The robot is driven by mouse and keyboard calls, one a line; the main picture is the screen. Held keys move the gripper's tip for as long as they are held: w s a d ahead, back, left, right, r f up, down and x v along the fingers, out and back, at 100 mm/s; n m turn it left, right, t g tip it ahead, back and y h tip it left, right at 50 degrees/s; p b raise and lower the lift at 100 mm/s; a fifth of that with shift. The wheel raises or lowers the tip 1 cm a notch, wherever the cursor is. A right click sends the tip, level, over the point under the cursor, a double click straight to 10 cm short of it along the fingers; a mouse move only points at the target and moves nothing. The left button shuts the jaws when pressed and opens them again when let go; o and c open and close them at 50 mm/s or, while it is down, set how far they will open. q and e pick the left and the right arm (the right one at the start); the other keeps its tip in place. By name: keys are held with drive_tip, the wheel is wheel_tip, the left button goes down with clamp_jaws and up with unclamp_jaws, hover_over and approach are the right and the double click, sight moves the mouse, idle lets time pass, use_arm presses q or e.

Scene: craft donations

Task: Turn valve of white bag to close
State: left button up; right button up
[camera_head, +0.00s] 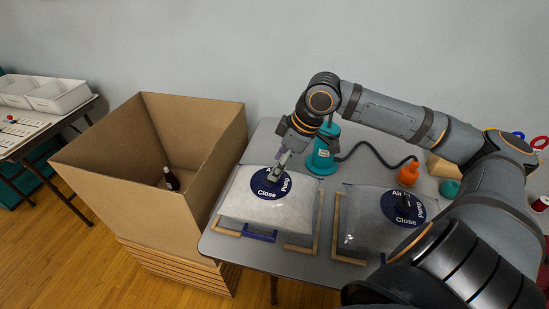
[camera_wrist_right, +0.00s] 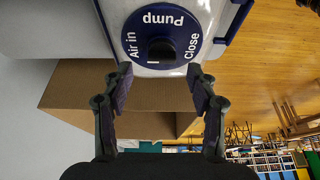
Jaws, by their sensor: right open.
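The white bag (camera_head: 240,207) lies flat on the grey table, with a round blue valve dial (camera_head: 262,190) near its top. In the right wrist view the dial (camera_wrist_right: 190,24) reads Air in, Pump and Close around a dark central knob (camera_wrist_right: 162,49). A short pale mark shows at the knob's lower edge; I cannot tell for sure which label it points to. My right gripper (camera_head: 279,172) is over the dial. In the right wrist view its fingers (camera_wrist_right: 160,82) are apart, one at each side below the knob, with nothing between them. My left gripper is not seen.
A second, greyer bag (camera_head: 365,225) with a similar dial lies to the right. A teal pump (camera_head: 322,158) with a black hose and an orange nozzle (camera_head: 408,174) stand behind the bags. A big open cardboard box (camera_head: 130,190) holding a dark bottle (camera_head: 171,179) is at left.

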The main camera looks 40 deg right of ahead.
drive_tip(key=shift+a+f, duration=0.3)
drive_tip(key=shift+f, duration=0.4)
drive_tip(key=shift+b+x, duration=0.3)
drive_tip(key=shift+x, duration=0.55)
drive_tip(key=shift+r, duration=0.1)
drive_tip(key=c, duration=1.1)
